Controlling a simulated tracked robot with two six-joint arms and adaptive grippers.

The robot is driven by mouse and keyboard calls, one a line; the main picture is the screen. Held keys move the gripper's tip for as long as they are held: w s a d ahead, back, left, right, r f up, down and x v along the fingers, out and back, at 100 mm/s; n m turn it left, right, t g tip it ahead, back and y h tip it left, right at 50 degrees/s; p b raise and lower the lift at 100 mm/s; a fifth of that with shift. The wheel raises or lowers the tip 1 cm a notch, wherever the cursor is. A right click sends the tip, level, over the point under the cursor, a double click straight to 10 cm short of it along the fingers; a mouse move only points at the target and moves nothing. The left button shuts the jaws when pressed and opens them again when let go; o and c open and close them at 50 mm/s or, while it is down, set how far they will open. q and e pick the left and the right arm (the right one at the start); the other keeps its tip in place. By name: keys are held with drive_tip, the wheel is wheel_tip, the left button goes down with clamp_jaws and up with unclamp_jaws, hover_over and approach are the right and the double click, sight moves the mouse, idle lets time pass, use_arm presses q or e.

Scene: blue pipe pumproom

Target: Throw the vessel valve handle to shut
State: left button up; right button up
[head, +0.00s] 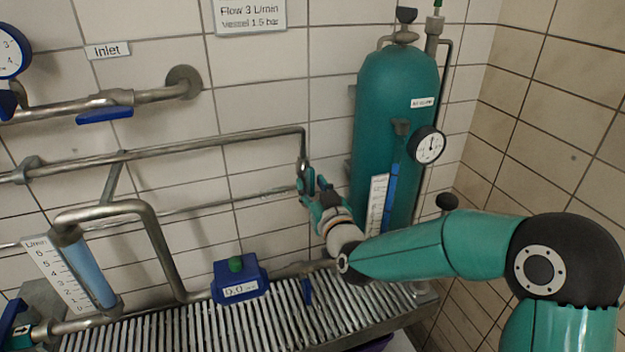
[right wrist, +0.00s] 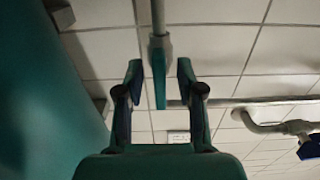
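The teal-blue lever handle (right wrist: 159,78) hangs from a grey valve on the end of a vertical pipe in the right wrist view. I take it as the vessel valve handle. My right gripper (right wrist: 160,82) is open, with one finger on each side of the handle and a gap on both sides. In the head view my right gripper (head: 309,186) is at the lower end of the bent pipe, left of the green vessel (head: 385,105), and hides most of the valve there. My left gripper is not in view.
The inlet pipe has a blue lever (head: 104,115). A round gauge (head: 429,146) is on the vessel, close to my right arm.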

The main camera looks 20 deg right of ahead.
drive_tip(key=shift+w, duration=0.4)
drive_tip(key=shift+c, duration=0.3)
clamp_jaws()
